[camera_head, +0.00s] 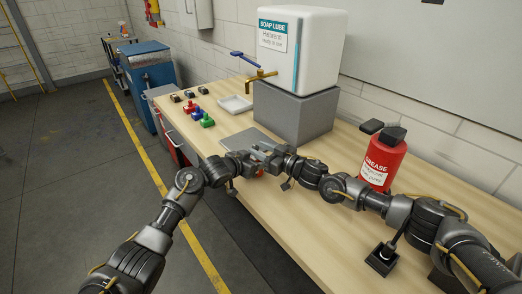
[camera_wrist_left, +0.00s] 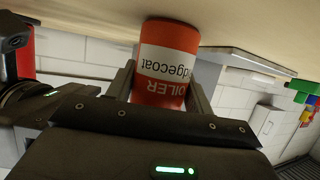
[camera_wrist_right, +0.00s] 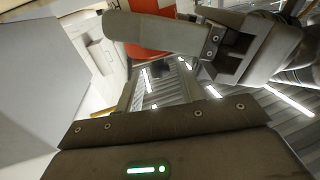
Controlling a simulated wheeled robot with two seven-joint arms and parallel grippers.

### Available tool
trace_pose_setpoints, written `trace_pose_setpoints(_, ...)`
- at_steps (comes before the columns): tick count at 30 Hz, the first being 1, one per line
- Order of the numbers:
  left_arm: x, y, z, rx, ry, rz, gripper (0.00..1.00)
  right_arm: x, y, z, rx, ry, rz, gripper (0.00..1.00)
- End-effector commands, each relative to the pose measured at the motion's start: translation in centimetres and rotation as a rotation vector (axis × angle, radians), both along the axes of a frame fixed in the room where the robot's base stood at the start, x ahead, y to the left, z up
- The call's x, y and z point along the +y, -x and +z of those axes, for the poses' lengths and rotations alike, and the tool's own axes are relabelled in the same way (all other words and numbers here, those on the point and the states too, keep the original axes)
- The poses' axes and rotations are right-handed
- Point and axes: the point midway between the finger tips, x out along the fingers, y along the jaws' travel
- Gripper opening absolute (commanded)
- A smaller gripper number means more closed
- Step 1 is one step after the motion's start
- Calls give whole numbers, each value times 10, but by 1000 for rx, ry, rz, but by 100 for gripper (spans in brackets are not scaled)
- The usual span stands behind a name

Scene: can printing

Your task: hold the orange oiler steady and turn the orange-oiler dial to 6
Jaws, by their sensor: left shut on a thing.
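The orange oiler (camera_wrist_left: 167,62) is a short orange can with a white "OILER" label, seen upside down in the left wrist view. My left gripper (camera_wrist_left: 162,80) is shut on it, one finger on each side. In the head view only a sliver of the oiler (camera_head: 261,173) shows below the two grippers, over the table's front edge. My right gripper (camera_head: 267,153) is close beside the left one. In the right wrist view its fingers (camera_wrist_right: 158,88) stand apart, with a dark gripper part and the orange can (camera_wrist_right: 150,8) beyond. The dial is hidden.
A white soap lube tank (camera_head: 318,50) stands on a grey block (camera_head: 290,112) behind the grippers. A red grease can (camera_head: 383,163) is to the right. Small coloured pieces (camera_head: 197,115) and a white tray (camera_head: 235,104) lie at the table's far left.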

Motion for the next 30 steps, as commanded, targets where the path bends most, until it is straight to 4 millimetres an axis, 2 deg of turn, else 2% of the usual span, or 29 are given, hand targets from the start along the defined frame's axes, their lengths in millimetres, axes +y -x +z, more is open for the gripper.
trace_pose_setpoints(11, 0, 0, 0, 0, 0, 0, 20, -3, 3, 0, 0, -1, 1, 43)
trace_pose_setpoints(23, 0, 0, 0, 1, 1, 0, 20, -49, 41, -1, 2, -1, 0, 43)
trace_pose_setpoints(30, 0, 0, 0, 1, 1, 0, 20, -57, 49, 0, -1, 0, 1, 43)
